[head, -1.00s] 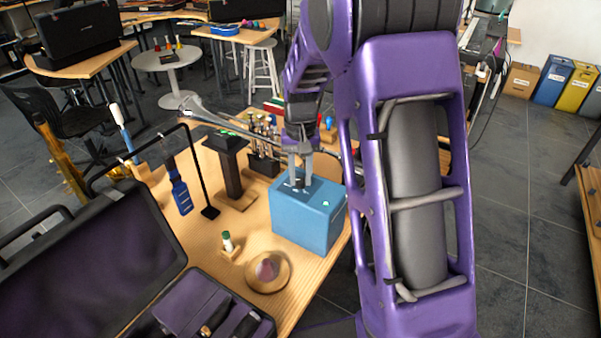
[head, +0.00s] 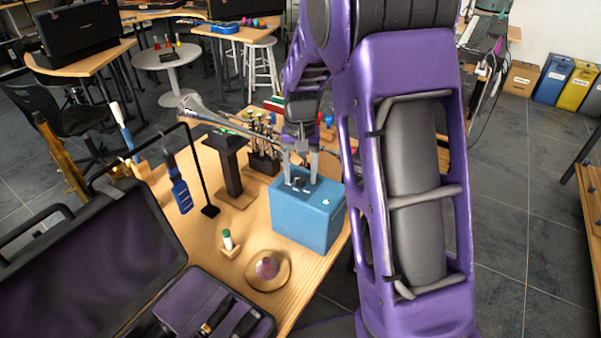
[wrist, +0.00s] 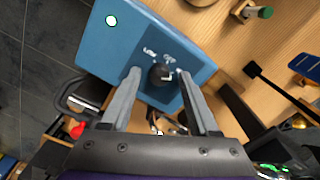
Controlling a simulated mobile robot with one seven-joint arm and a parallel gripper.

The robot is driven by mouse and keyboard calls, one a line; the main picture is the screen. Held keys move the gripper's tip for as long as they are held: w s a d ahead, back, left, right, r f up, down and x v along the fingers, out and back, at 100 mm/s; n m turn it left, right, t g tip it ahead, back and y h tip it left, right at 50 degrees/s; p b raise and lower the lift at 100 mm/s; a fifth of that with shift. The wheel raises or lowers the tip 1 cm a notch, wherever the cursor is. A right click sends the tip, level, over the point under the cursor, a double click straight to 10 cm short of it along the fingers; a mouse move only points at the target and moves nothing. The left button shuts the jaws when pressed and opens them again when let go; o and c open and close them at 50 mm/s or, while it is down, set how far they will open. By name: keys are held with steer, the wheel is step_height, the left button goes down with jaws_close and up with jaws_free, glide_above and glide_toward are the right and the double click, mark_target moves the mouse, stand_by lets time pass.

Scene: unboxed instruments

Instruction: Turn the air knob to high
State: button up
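A blue box (head: 304,222) stands at the table's right edge. On its top is a small dark knob (head: 298,183), which also shows in the wrist view (wrist: 160,76). White lettering beside the knob seems to read LOW and OFF; any further label is hard to read. A light mark shows on the knob, but I cannot tell which label it points to. My gripper (head: 301,179) is over the box, fingers pointing down. In the wrist view my gripper (wrist: 158,72) is open, one finger on each side of the knob, with gaps visible.
A white round button (wrist: 111,20) sits on the box. An open dark case (head: 90,260) fills the lower left. A brass instrument lies behind.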

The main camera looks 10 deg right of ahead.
mark_target(301, 178)
steer(key=shift+r, duration=0.1)
step_height(301, 178, up, 17)
steer(key=p, duration=0.2)
stand_by(0.3)
steer(key=shift+r, duration=0.1)
